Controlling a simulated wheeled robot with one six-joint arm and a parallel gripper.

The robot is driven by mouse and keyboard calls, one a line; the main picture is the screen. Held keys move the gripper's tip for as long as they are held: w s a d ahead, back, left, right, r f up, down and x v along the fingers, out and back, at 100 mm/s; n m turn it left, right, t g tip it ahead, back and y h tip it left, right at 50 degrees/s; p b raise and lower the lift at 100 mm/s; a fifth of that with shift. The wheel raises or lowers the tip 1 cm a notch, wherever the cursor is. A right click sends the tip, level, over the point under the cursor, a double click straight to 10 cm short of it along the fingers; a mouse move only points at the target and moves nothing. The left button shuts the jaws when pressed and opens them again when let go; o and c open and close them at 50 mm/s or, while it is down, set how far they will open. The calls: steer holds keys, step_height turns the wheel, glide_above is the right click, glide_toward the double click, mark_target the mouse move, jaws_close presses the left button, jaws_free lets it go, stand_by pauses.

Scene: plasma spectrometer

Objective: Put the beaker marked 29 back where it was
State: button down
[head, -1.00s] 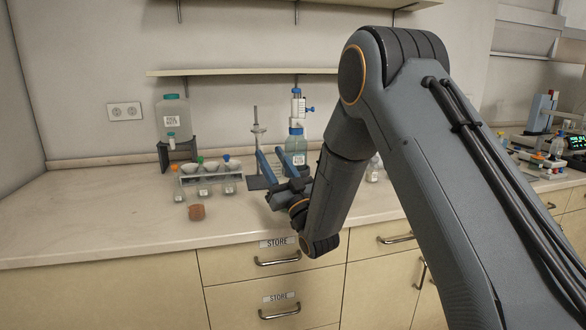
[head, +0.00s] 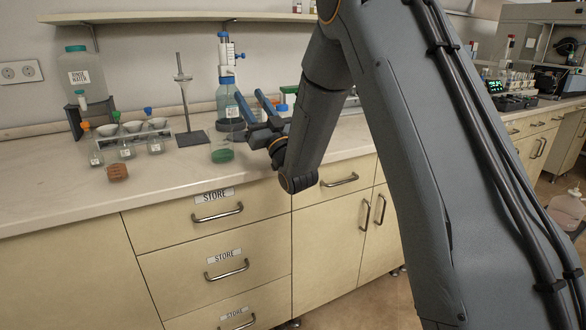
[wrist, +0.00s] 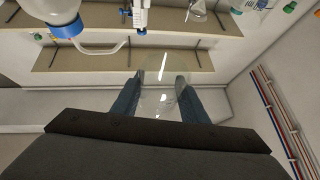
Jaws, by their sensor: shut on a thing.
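My gripper (head: 254,100) is shut on a clear glass beaker (wrist: 165,72), which shows between its two blue fingers in the wrist view. The beaker is held up in the air, and I cannot read any number on it. In the head view the glass is too faint to make out clearly. A round green piece (head: 222,156) lies on the bench left of and below my gripper. A round brown piece (head: 117,172) lies on the bench farther left, in front of the rack.
A bottle with a blue-and-white dispenser (head: 227,75) stands close behind my gripper. A stand (head: 192,139), a rack (head: 160,128) with small bottles and a large labelled container (head: 86,78) are to the left. The bench front (head: 60,205) is clear. Shut drawers (head: 215,265) are below.

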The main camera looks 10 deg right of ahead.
steer(key=w+d+f+m+t+h+b, duration=0.2)
steer(key=d+h+b, duration=0.2)
steer(key=d+b, duration=0.55)
steer(key=d+f, duration=0.1)
steer(key=f, duration=0.2)
steer(key=f+p, duration=0.1)
steer(key=f, duration=0.2)
steer(key=d+f, duration=0.1)
steer(key=f, duration=0.3)
steer(key=shift+w+d, duration=0.2)
steer(key=shift+d, duration=0.1)
steer(key=shift+f, duration=0.2)
steer(key=c, duration=1.1)
jaws_free()
steer(key=shift+r, duration=0.1)
